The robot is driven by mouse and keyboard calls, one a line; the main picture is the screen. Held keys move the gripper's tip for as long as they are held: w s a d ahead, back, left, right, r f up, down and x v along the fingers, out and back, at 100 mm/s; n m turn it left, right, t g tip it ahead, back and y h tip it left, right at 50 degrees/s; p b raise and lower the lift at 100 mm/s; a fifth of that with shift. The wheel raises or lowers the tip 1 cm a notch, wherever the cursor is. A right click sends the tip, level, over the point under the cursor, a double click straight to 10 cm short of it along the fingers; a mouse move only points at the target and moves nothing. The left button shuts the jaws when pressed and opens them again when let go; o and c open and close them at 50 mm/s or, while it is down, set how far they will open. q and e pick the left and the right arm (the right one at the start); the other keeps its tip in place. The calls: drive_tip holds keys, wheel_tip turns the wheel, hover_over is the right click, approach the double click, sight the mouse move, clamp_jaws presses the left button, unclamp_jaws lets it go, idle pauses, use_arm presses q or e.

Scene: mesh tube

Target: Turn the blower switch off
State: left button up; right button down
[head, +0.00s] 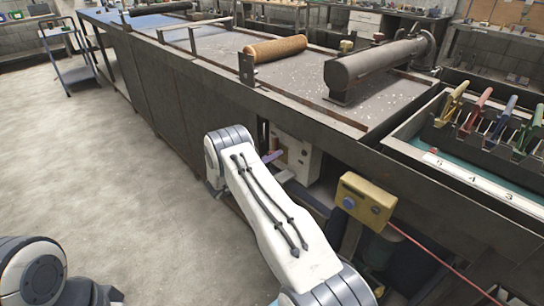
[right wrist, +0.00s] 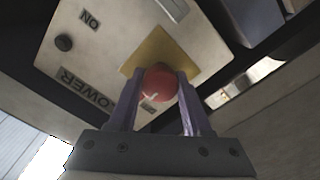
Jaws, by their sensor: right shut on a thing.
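The blower switch is a round red knob (right wrist: 158,85) with a white mark, on a yellow plate (right wrist: 163,48) in the right wrist view. It sits on a pale panel (right wrist: 98,70) lettered "ON" and "BLOWER", which appears rotated there. My right gripper (right wrist: 159,76) has its two purple fingers on either side of the knob, shut on it. In the head view the pale switch box (head: 304,160) is under the bench edge, and my right arm hides much of it; the knob cannot be made out there. My left gripper is out of view.
The long metal bench (head: 215,62) runs above the box, carrying a brown mesh roll (head: 275,49) and a dark pipe (head: 375,63). A yellow control box (head: 365,201) with a red cable is close to the right of my arm. Open floor (head: 110,160) lies left.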

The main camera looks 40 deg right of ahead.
drive_tip(key=shift+f, duration=0.1)
drive_tip(key=shift+c, duration=1.7)
unclamp_jaws()
drive_tip(key=a, duration=1)
drive_tip(key=shift+s+a, duration=0.25)
drive_tip(key=shift+s, duration=0.15)
